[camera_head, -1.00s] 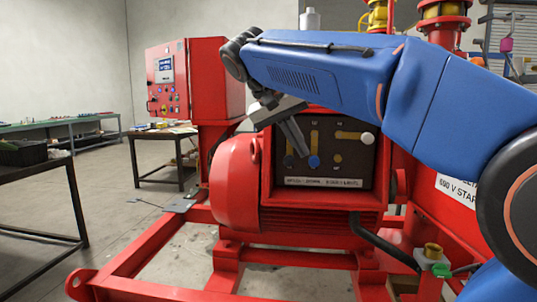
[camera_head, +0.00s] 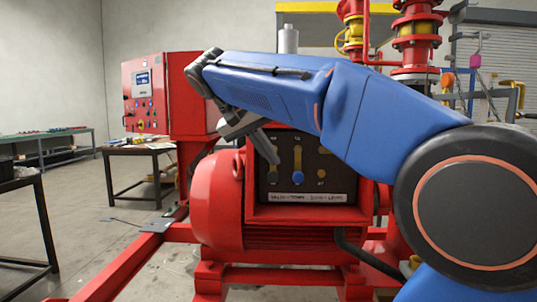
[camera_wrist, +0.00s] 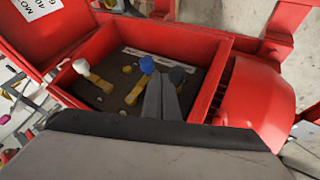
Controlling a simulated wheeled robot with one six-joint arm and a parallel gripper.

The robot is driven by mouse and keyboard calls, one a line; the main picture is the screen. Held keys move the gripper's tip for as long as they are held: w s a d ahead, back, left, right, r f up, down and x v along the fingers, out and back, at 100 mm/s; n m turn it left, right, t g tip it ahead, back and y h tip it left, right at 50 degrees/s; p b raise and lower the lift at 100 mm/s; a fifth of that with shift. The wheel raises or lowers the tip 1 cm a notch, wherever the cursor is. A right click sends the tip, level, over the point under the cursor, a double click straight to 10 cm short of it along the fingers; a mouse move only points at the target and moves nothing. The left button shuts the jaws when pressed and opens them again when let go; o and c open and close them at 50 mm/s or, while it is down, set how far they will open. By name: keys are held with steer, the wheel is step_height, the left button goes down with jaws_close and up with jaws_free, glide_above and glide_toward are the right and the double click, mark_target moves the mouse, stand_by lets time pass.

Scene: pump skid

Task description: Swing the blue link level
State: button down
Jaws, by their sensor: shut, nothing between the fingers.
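The blue link is a yellow bar with a blue knob (camera_head: 295,173) on the dark panel (camera_head: 310,183) of the red skid. It hangs upright, knob down; in the wrist view its blue knob (camera_wrist: 147,64) lies toward the label strip. My gripper (camera_head: 274,159) is shut and empty, in front of the panel's left part, left of the blue link. In the wrist view my fingers (camera_wrist: 162,85) lie just beside the blue knob and partly cover a dark-knobbed link. Whether they touch anything I cannot tell.
A white-knobbed link (camera_wrist: 80,66) lies level beside the blue one; my arm mostly hides it in the head view. The red box rim (camera_wrist: 215,75) stands around the panel. A red motor housing (camera_head: 218,200) bulges at left. A red control cabinet (camera_head: 160,95) stands behind.

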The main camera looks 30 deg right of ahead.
mark_target(298, 165)
steer(key=x, duration=0.7)
